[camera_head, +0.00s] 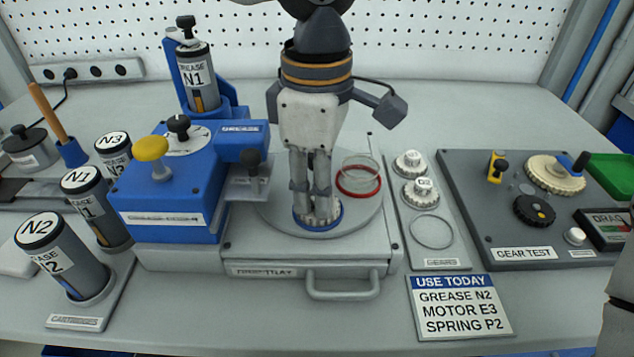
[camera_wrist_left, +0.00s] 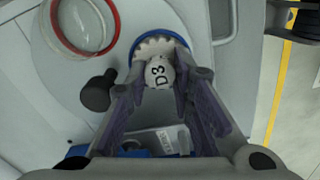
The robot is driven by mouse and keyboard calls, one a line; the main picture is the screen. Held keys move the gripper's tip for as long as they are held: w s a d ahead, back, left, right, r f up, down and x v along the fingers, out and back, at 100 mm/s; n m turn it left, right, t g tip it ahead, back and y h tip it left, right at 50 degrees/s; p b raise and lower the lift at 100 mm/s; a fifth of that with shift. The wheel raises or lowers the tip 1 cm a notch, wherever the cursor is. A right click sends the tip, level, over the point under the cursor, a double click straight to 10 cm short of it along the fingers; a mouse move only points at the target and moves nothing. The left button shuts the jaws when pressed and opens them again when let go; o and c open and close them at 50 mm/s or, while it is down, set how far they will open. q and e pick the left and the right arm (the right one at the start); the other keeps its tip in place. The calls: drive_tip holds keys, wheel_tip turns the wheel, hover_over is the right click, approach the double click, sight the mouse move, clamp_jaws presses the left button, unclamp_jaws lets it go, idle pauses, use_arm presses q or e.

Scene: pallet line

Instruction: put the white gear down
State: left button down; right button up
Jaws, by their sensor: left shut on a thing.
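The white gear (camera_head: 322,219), with a hub marked D3 in the left wrist view (camera_wrist_left: 153,47), is at the blue ring (camera_head: 339,218) on the round grey plate (camera_head: 275,213). My left gripper (camera_head: 313,200) points straight down from above, its fingers shut on the gear's hub. The gear looks level and within the ring. Whether it bears fully on the plate is hard to tell. The gripper covers part of the gear in the head view.
A clear cup with a red ring (camera_head: 358,180) stands close beside the gripper on the plate. The blue grease unit (camera_head: 170,195) is to the left. A gear strip (camera_head: 440,262) and the gear test board (camera_head: 480,220) are to the right. A sign (camera_head: 460,307) lies in front.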

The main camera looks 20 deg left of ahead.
use_arm(q)
drive_tip(key=shift+f, duration=0.1)
drive_tip(key=c, duration=1.4)
unclamp_jaws()
wheel_tip(320, 180, up, 12)
